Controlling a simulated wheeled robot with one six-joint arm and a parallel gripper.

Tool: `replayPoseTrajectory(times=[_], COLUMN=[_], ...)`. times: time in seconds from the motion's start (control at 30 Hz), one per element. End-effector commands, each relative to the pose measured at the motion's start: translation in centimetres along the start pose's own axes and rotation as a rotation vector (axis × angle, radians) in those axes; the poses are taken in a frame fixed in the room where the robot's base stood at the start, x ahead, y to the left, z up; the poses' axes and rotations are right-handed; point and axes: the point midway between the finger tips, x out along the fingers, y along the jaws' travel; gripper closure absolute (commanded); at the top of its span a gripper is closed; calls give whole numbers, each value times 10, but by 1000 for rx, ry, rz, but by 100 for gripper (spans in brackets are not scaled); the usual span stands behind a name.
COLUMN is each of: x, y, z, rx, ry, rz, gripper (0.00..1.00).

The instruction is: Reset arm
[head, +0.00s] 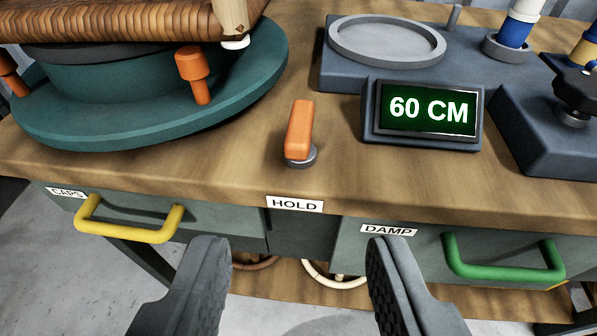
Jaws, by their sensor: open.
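My gripper (298,285) shows at the bottom of the head view. Its two dark grey fingers stand wide apart, with nothing between them. They are in front of the workbench's front edge, below the white HOLD label (295,204). An orange lever (299,130) on a round grey base stands on the wooden bench top beyond the gripper, apart from it.
A teal round base (150,120) with orange pegs carries wrapped rattan at upper left. A display (425,110) reads 60 CM. Yellow CAPS handle (130,232) and green DAMP handle (505,270) stick out from the bench front. A dark machine block stands at right.

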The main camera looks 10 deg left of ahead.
Motion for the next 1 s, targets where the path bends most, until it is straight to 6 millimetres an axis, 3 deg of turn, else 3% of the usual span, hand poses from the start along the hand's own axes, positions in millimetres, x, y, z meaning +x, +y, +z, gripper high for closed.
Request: replayPoseTrajectory(times=[0.47,1.0], x=[-86,-203], y=[-20,-26], z=[-43,-87], rx=[-8,5], ry=[70,235], rz=[2,82], gripper=[58,58])
